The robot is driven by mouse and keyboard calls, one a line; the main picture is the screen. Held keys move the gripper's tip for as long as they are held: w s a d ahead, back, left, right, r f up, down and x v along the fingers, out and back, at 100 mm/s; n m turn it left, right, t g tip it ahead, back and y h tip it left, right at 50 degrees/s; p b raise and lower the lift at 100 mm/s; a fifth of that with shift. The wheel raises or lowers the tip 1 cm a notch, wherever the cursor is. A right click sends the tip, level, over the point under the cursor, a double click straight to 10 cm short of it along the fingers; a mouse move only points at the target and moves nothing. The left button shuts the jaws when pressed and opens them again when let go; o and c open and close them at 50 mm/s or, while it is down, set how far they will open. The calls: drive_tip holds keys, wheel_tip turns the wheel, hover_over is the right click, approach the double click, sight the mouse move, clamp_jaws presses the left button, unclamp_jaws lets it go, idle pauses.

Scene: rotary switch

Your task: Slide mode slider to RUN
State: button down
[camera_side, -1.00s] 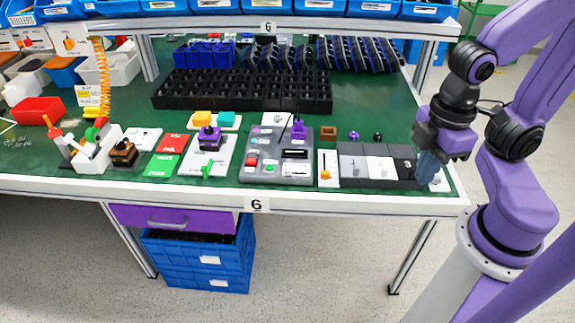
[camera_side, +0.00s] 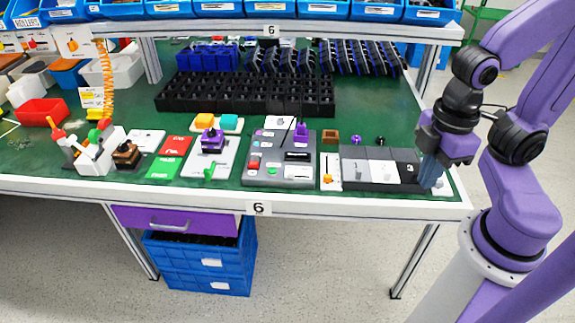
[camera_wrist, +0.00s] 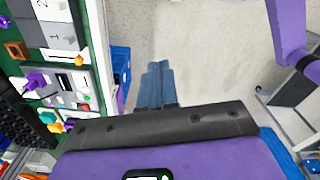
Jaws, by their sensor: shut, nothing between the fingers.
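A white upright strip with an orange slider knob (camera_side: 327,180) lies near the table's front edge, left of the block with grey, white and black panels. The knob sits toward the front end of its slot. I take this for the mode slider; its RUN label is too small to read. My gripper (camera_side: 428,185) is at the table's front right corner, well to the right of the slider and touching nothing that I can make out. In the wrist view, its blue fingers (camera_wrist: 157,68) are shut together and empty, with floor behind them.
The panel block (camera_side: 380,168) lies between the slider and my gripper. A grey control box (camera_side: 278,170) with buttons and a purple lever stands left of the slider. Black bins (camera_side: 245,98) fill the back. A brown box (camera_side: 330,137) sits behind the slider.

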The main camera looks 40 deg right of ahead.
idle(0.4)
drive_tip(key=c, duration=1.1)
unclamp_jaws()
drive_tip(key=shift+w+a, duration=0.15)
drive_tip(key=shift+w, duration=0.05)
drive_tip(key=shift+o, duration=0.3)
drive_tip(key=w+a+m, duration=0.3)
drive_tip(key=w+m, duration=0.1)
drive_tip(key=w, duration=0.2)
drive_tip(key=shift+r, duration=0.35)
drive_tip(key=m, duration=1.8)
hover_over(291, 171)
wheel_tip(291, 171, down, 6)
wheel_tip(291, 171, down, 17)
drive_tip(key=shift+f, duration=0.1)
